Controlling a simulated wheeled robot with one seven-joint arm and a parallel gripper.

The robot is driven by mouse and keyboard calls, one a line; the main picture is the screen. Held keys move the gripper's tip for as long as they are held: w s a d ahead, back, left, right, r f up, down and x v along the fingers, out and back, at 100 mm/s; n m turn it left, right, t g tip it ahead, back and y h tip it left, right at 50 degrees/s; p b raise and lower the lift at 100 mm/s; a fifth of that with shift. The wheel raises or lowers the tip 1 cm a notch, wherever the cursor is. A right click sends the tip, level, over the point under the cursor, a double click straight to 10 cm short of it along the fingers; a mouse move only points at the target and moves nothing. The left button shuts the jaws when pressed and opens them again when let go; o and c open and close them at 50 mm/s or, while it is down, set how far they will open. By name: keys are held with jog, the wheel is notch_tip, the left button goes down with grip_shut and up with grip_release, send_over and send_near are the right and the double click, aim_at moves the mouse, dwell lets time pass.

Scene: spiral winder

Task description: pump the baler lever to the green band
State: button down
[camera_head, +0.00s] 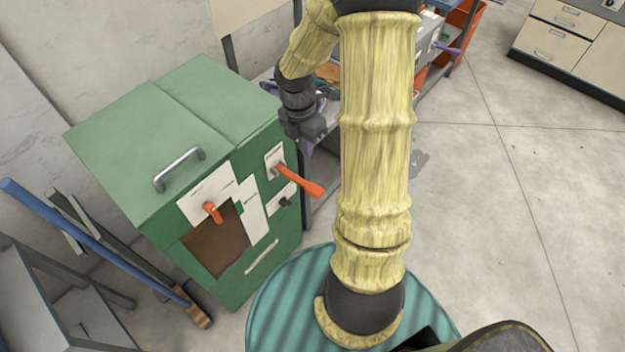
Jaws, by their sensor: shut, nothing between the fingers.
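The baler appears to be the green cabinet (150,145) at the left, with a metal handle on its lid. A long orange lever (302,182) sticks out from a white plate (273,160) on its front and slants down to the right. A shorter orange handle (211,211) sits on another white plate above a brown panel. I cannot make out a green band on the plates. My gripper (306,138) is shut and empty, above and behind the long lever and apart from it in the picture. Its fingertips are small and hard to see.
A shelf rack (232,52) with boxes and orange bins stands behind my arm. Long-handled tools, one a blue pole (70,225), lean left of the cabinet. Beige drawers (560,45) stand at the far right. The concrete floor (500,200) at the right is clear.

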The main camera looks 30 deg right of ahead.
aim_at(313, 188)
dwell(0.3)
jog(key=shift+f, duration=0.1)
jog(key=f, duration=0.4)
jog(key=s+f, duration=0.1)
jog(key=f, duration=0.3)
jog(key=s+f, duration=0.1)
jog(key=f, duration=0.3)
jog(key=shift+d+f+b, duration=0.25)
jog(key=shift+d+b, duration=0.05)
jog(key=shift+d, duration=0.1)
jog(key=shift+f, duration=0.6)
jog(key=shift+w, duration=0.15)
